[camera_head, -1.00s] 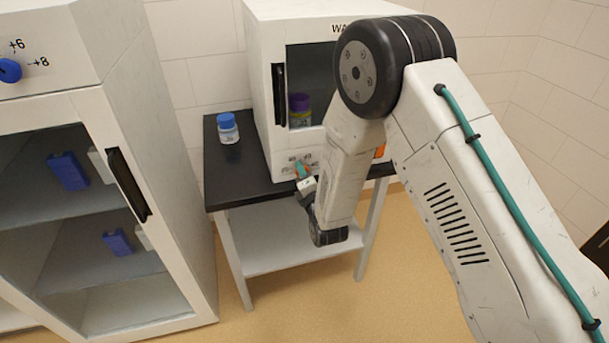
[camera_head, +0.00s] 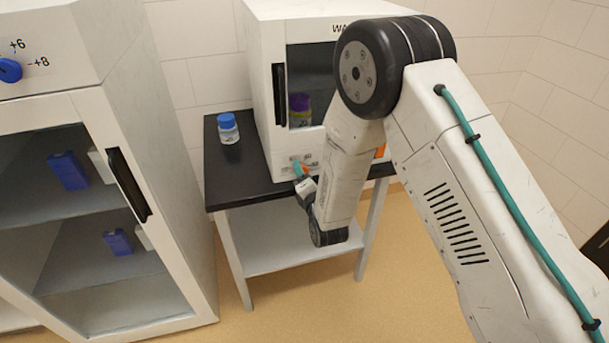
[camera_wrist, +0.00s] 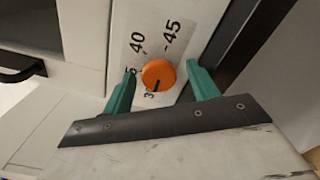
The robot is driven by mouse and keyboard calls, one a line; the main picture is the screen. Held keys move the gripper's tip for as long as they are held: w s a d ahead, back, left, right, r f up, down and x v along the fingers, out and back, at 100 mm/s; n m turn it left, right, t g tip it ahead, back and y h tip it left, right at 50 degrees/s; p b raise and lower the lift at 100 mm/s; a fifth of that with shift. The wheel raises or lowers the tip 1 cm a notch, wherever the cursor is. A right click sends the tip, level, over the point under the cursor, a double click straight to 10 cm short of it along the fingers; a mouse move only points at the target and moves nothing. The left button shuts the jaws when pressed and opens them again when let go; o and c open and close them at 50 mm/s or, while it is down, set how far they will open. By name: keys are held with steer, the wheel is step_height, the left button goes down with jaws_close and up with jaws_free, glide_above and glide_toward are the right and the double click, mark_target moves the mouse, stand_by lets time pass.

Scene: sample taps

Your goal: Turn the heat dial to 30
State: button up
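The orange heat dial (camera_wrist: 158,73) is on a white panel in the wrist view. Its dark pointer line points down, towards a partly hidden label starting with 3. The 40 and 45 marks are clear; another label is partly covered by the left finger. My gripper (camera_wrist: 161,68) is open, its teal fingers on either side of the dial with visible gaps. Contact does not show. In the head view my gripper (camera_head: 299,168) is at the lower front of the white cabinet (camera_head: 280,150), and the dial there is mostly hidden.
The cabinet stands on a black-topped table (camera_head: 232,185). A blue-capped bottle (camera_head: 228,130) stands left of it, and a purple-capped bottle (camera_head: 299,106) is behind its window. A larger white cabinet (camera_head: 180,200) with a blue dial (camera_head: 9,70) stands at the left.

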steer(key=v, duration=0.7)
steer(key=shift+s+d, duration=0.15)
steer(key=shift+s, duration=0.2)
steer(key=shift+r, duration=0.1)
